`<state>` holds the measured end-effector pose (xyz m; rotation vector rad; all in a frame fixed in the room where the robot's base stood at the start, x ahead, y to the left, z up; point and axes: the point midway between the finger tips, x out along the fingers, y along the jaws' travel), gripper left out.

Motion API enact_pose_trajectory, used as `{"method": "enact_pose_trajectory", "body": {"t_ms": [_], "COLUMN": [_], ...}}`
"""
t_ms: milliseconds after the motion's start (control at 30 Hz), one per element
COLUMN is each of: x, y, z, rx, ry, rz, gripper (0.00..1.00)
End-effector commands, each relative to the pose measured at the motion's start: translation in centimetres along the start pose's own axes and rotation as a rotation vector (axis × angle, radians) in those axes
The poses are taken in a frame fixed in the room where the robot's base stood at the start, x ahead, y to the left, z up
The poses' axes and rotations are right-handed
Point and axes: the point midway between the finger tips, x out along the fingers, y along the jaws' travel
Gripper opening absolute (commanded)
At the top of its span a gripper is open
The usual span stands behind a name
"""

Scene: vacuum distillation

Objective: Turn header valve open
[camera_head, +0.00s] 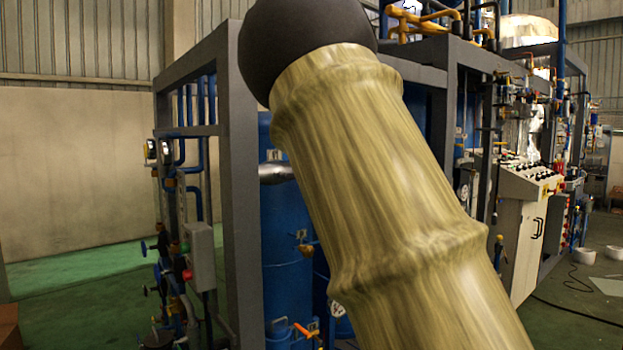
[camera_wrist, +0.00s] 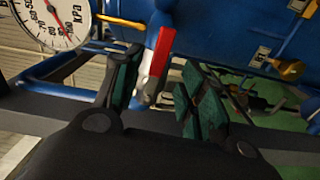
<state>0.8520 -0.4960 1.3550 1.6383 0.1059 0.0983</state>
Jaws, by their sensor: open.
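In the wrist view a lever with a red and pale grey handle (camera_wrist: 159,52) stands nearly upright against blue pipework, likely the header valve's handle. My gripper (camera_wrist: 160,88) is open, with one dark, green-padded finger to the left of the lever and the other to its right. The lever shows in the gap between them, nearer the left finger. No contact shows, and I cannot tell how deep the lever sits between the pads. The lower end of the lever is partly hidden. In the head view my arm blocks the middle, and neither my gripper nor this lever can be made out.
A kPa gauge (camera_wrist: 55,18) is close by at upper left in the wrist view. A large blue pipe or vessel (camera_wrist: 225,28) lies behind, with a yellow-brown fitting (camera_wrist: 290,69) at right. A grey frame post (camera_head: 240,200) stands left of my arm in the head view.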

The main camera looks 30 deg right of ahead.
Motion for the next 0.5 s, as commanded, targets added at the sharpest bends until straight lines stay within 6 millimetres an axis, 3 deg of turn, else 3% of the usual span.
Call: {"method": "enact_pose_trajectory", "body": {"t_ms": [200,500], "x": [-3.3,-4.9], "y": [0.0,-0.1], "z": [0.1,0.1], "rx": [0.000,0.000], "ry": [-0.002,-0.001], "rz": [0.000,0.000], "gripper": [0.41,0.41]}}
